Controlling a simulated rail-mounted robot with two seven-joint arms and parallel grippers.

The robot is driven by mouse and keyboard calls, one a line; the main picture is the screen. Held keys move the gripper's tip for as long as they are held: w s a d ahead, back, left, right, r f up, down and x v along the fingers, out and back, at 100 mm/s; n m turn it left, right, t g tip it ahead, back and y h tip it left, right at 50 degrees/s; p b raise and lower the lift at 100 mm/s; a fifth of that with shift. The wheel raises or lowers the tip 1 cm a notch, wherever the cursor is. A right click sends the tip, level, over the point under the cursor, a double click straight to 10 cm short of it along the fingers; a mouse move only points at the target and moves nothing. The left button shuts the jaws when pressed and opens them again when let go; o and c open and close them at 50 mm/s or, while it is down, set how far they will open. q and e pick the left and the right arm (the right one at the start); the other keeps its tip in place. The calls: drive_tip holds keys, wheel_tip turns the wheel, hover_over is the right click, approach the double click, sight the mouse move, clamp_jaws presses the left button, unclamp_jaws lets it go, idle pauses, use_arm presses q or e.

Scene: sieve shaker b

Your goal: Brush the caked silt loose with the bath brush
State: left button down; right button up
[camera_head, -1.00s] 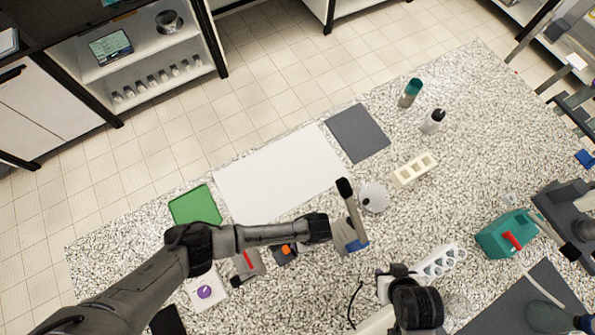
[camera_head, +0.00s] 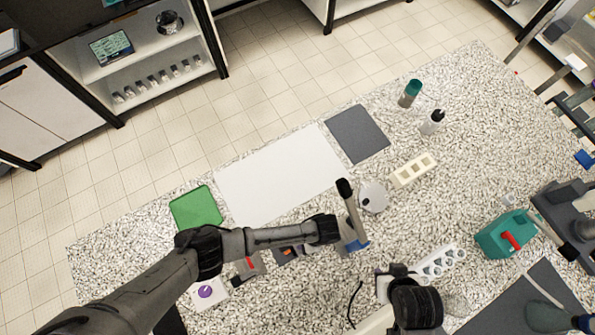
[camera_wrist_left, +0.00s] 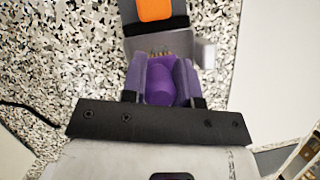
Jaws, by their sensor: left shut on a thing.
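In the left wrist view, my left gripper (camera_wrist_left: 164,80) is shut on a purple piece (camera_wrist_left: 162,82), which looks like the bath brush's handle. Light brown bristles (camera_wrist_left: 160,55) show past the fingertips. They are close to a grey block with an orange patch (camera_wrist_left: 155,9); whether they touch it I cannot tell. In the head view my left forearm (camera_head: 275,237) reaches over the bench and hides the gripper and the brush. The block's orange patch (camera_head: 287,252) shows just below the forearm. I cannot make out any caked silt. My right gripper is not identifiable in either view.
A pale upright with a dark cap (camera_head: 344,188) and blue base stands close right of my left wrist. A white sheet (camera_head: 280,175) and a green tray (camera_head: 196,207) lie behind the arm. A round grey lid (camera_head: 373,196) is nearby.

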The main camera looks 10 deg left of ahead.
use_arm(q)
wheel_tip(320, 180, up, 4)
drive_tip(key=p, duration=0.3)
drive_tip(key=shift+f, duration=0.25)
wheel_tip(320, 180, up, 2)
drive_tip(key=shift+r+p, duration=0.1)
drive_tip(key=shift+p, duration=0.5)
drive_tip(key=shift+r, duration=1.55)
